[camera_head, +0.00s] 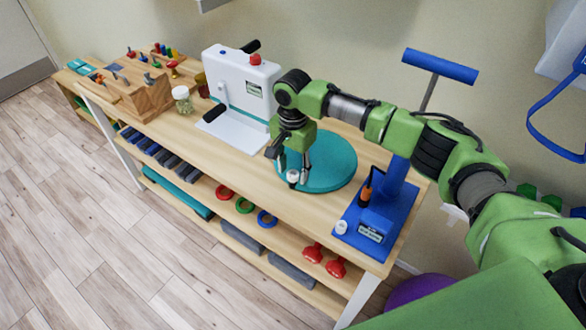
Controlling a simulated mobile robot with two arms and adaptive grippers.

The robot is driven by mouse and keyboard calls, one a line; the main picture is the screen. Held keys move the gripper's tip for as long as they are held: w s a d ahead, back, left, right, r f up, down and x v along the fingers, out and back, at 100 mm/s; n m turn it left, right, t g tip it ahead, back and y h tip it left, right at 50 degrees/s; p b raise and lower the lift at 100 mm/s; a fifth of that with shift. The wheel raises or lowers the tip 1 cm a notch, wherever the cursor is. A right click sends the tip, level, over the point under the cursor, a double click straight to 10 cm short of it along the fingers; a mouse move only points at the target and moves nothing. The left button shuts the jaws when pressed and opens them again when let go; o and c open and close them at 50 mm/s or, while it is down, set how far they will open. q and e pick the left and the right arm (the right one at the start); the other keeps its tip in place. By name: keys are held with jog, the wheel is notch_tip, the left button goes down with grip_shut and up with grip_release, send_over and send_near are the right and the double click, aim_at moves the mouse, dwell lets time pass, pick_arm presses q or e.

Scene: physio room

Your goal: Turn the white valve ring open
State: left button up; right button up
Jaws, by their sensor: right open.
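A teal round cushion (338,162) lies on the wooden bench. A small white round piece (293,177) with a dark centre shows at its front left edge. A second small white round piece (341,227) sits on the front left corner of the blue pump's base. I cannot tell for certain which is the valve ring. My right gripper (288,168) points down at the cushion's left side, open, with its fingertips close to the first white piece. I cannot tell whether they touch it. My left gripper is not in view.
The blue pump (394,178) with a tall T-handle stands at the bench's right end. A white device (240,84) with a red knob stands behind left of my gripper. A glass jar (182,99) and wooden peg block (144,95) are farther left. The bench's front strip (235,165) is clear.

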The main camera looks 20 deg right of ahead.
jog(key=shift+f, duration=0.4)
